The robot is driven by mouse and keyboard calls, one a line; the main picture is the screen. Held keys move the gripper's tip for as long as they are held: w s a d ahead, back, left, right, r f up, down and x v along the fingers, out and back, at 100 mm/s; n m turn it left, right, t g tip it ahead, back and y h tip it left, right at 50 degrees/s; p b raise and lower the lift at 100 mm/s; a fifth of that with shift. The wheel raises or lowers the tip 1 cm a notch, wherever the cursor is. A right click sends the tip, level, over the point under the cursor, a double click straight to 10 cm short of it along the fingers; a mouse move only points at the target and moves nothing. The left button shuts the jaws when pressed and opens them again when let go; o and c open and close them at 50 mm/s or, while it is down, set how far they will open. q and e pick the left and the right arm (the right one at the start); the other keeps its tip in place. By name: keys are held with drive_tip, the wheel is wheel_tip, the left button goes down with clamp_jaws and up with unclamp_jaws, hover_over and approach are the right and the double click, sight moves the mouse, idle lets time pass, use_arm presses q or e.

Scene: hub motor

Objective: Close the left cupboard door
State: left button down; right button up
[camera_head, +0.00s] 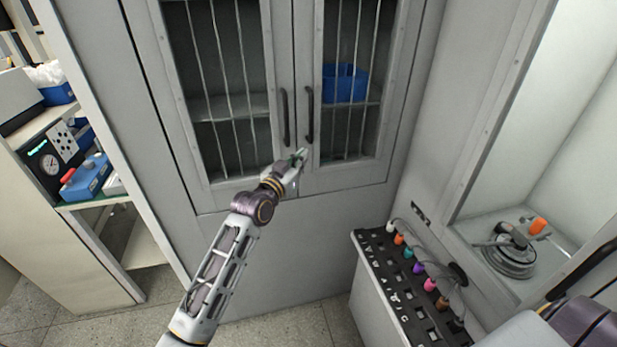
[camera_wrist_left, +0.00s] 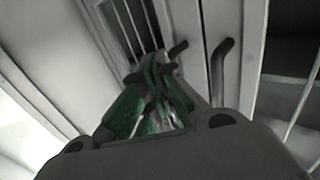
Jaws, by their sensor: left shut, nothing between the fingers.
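The left cupboard door (camera_head: 232,184) is a grey frame with a barred glass pane and a black vertical handle (camera_head: 285,118). It looks flush or nearly flush with the right cupboard door (camera_head: 345,177); I cannot tell whether a small gap is left. My left gripper (camera_head: 299,157) is shut and empty, at the lower part of the seam between the doors, just below the handles. Its green fingers (camera_wrist_left: 155,95) point at the door in the left wrist view; contact is unclear. My right gripper is out of view.
A blue bin (camera_head: 345,83) sits behind the right door. A dark rack with coloured knobs (camera_head: 412,290) stands at lower right, beside an open bay holding a round metal device (camera_head: 510,255). A shelf unit with instruments (camera_head: 50,160) stands at left.

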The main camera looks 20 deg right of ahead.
use_arm(q)
drive_tip(key=s+a, duration=0.1)
drive_tip(key=s, duration=0.7)
drive_tip(key=shift+s+b, duration=0.2)
drive_tip(key=shift+b, duration=0.25)
drive_tip(key=shift+a+r, duration=0.1)
